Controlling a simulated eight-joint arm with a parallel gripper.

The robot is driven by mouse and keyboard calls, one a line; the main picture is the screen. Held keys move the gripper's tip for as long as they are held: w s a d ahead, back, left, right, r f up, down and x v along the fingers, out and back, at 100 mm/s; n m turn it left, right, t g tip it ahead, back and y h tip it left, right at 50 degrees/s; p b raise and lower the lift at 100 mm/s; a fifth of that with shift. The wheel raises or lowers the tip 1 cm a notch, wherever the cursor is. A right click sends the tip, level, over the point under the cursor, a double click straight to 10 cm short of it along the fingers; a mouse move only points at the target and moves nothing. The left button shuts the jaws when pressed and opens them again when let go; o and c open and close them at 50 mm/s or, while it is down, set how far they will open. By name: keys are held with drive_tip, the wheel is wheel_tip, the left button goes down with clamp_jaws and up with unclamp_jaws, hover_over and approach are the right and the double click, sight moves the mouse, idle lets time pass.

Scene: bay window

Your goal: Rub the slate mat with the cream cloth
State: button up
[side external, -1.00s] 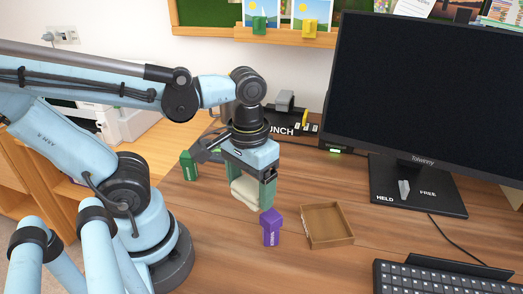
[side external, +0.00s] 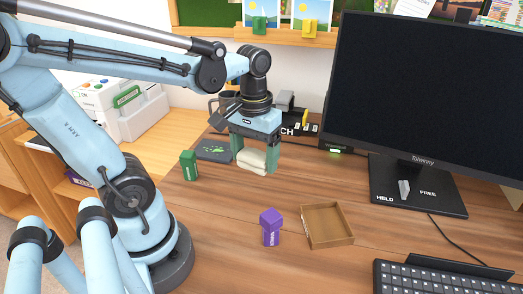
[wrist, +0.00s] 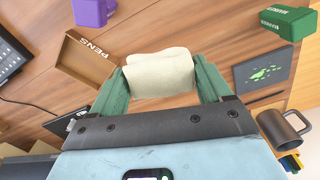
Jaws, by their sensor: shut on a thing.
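The cream cloth (side external: 252,161) is a folded pad held between the green fingers of my gripper (side external: 255,157), which is shut on it. It also shows in the wrist view (wrist: 159,74) between my gripper's fingers (wrist: 160,80). The cloth appears to be held above the wooden desk. The slate mat (side external: 213,151) lies on the desk to the left of and behind the cloth, with green marks on it. In the wrist view the mat (wrist: 285,65) is at the right, its dark surface and green smear in plain view, apart from my gripper.
A green block (side external: 188,165) stands at the mat's left front. A dark mug (wrist: 286,126) is close by the mat. A purple block (side external: 270,228) and an open wooden PENS tray (side external: 345,240) are nearer the front. A monitor (side external: 425,90) stands to the right.

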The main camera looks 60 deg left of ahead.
drive_tip(key=w+a+n, duration=0.2)
drive_tip(key=a, duration=0.7)
drive_tip(key=n, duration=0.5)
approach(214, 149)
drive_tip(key=s+a, duration=0.3)
drive_tip(key=shift+w+d+f, duration=0.15)
drive_tip(key=shift+f, duration=1.25)
drive_tip(key=shift+w+d+f, duration=0.1)
drive_tip(key=shift+w+f, duration=0.05)
drive_tip(key=shift+f, duration=1.25)
drive_tip(key=shift+w+d+f, duration=0.35)
drive_tip(key=shift+d+f, duration=0.05)
drive_tip(key=shift+f, duration=0.2)
drive_tip(key=shift+c, duration=0.4)
drive_tip(key=shift+w+d+f, duration=0.15)
drive_tip(key=shift+w+d, duration=0.65)
drive_tip(key=shift+w, duration=0.05)
drive_tip(key=shift+w+d+r, duration=0.2)
drive_tip(key=shift+w+d, duration=0.3)
drive_tip(key=shift+w+d+f, duration=0.1)
drive_tip(key=shift+w+d, duration=0.85)
drive_tip(key=shift+d, duration=0.05)
drive_tip(key=shift+s+a, duration=2.75)
wheel_tip(214, 149, up, 8)
